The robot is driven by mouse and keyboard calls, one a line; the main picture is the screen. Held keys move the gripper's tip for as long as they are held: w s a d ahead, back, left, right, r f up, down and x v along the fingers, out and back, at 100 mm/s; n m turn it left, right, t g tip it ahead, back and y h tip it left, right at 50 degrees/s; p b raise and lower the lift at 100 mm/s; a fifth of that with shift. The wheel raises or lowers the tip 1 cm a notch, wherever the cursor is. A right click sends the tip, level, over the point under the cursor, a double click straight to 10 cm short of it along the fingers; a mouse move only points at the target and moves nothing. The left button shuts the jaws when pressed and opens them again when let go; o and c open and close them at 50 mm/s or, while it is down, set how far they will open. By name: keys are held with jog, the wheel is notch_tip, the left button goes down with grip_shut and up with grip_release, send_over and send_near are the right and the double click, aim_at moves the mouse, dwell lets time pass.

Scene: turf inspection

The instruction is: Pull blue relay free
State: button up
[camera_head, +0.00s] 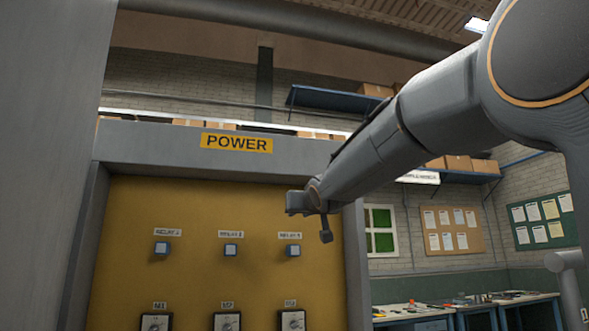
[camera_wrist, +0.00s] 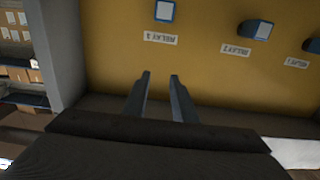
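Three blue relays with pale front faces sit in a row on the yellow panel: a left one (camera_head: 162,248), a middle one (camera_head: 230,250) and a right one (camera_head: 293,250). Each has a label above it. The wrist view shows the panel upside down, with the relay labelled 3 (camera_wrist: 164,11) at the top, relay 2 (camera_wrist: 256,29) to its right and relay 1 (camera_wrist: 313,45) at the right edge. My gripper (camera_wrist: 160,75) is open, with an empty gap between its fingers. It is apart from the relays, and its fingers point toward the panel near relay 3.
The panel (camera_head: 200,205) is set in a grey cabinet frame under a yellow POWER sign (camera_head: 237,143). Several dials, such as the middle one (camera_head: 227,322), sit below the relays. A workbench (camera_head: 470,307) with tools stands at the right.

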jog(key=o, duration=0.3)
jog(key=shift+o, duration=1.2)
jog(key=shift+a+f, duration=0.1)
jog(key=shift+a, duration=0.05)
jog(key=s+d, duration=0.2)
jog(key=s, duration=0.5)
jog(key=shift+s, duration=0.1)
